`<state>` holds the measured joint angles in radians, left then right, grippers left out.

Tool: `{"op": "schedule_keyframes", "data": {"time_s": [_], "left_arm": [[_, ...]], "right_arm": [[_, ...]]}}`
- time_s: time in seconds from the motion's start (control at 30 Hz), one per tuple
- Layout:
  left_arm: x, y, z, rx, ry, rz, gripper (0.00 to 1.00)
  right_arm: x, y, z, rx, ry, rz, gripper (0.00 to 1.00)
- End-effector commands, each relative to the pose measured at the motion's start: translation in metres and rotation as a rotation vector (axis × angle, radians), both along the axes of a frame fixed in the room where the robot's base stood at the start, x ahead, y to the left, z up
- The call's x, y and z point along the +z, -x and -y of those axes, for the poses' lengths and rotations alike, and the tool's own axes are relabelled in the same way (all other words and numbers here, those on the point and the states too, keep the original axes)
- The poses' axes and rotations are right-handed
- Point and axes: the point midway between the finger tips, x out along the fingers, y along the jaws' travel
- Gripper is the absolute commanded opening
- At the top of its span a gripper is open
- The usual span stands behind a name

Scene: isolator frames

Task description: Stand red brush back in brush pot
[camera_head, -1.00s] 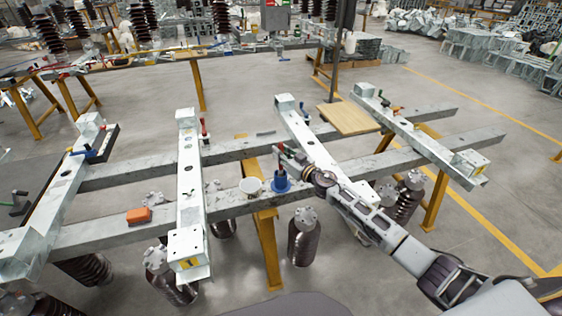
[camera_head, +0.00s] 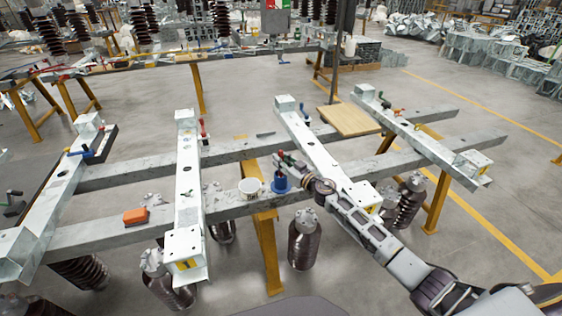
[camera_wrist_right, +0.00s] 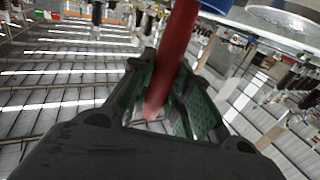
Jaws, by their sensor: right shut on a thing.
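The red brush shows in the right wrist view as a red handle (camera_wrist_right: 178,45), standing at a slant between the green-padded fingers of my right gripper (camera_wrist_right: 160,95). My right gripper (camera_head: 284,158) is shut on it. In the head view, the gripper is just above and beside a small blue pot (camera_head: 281,185), which I take as the brush pot, on the front grey beam. Something dark stands at the pot's mouth. The brush's lower end is too small to tell in the head view, and I cannot tell whether it is inside the pot. My left gripper is not in view.
A white tub (camera_head: 250,187) stands just left of the blue pot. An orange block (camera_head: 136,216) lies further left on the same beam. A red-handled tool (camera_head: 203,130) stands by the left white crossbeam. Another white crossbeam (camera_head: 309,140) runs close behind my right gripper.

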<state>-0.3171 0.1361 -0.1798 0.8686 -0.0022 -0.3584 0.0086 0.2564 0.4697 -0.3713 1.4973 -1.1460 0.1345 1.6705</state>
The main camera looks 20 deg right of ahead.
Motion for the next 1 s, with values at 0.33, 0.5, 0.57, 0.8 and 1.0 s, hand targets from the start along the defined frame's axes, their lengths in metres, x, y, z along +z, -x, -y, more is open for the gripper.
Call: {"op": "schedule_keyframes", "data": {"time_s": [0.33, 0.5, 0.57, 0.8, 1.0], "left_arm": [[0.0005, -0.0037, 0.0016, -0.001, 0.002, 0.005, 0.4], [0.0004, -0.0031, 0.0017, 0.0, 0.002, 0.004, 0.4], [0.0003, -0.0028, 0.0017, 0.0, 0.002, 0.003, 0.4], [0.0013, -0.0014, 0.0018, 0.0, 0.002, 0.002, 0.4], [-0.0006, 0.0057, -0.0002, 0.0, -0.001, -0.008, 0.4]], "right_arm": [[-0.0029, 0.0, 0.0, 0.0, 0.0, 0.0, 0.4], [-0.0028, 0.0, 0.0, 0.0, 0.0, 0.0, 0.4], [-0.0027, 0.0, 0.0001, 0.0, 0.0, 0.0, 0.4], [0.0004, 0.0, 0.0001, 0.0, 0.0, 0.0, 0.4], [-0.001, 0.0084, 0.0042, -0.001, 0.001, -0.002, 0.4]]}}
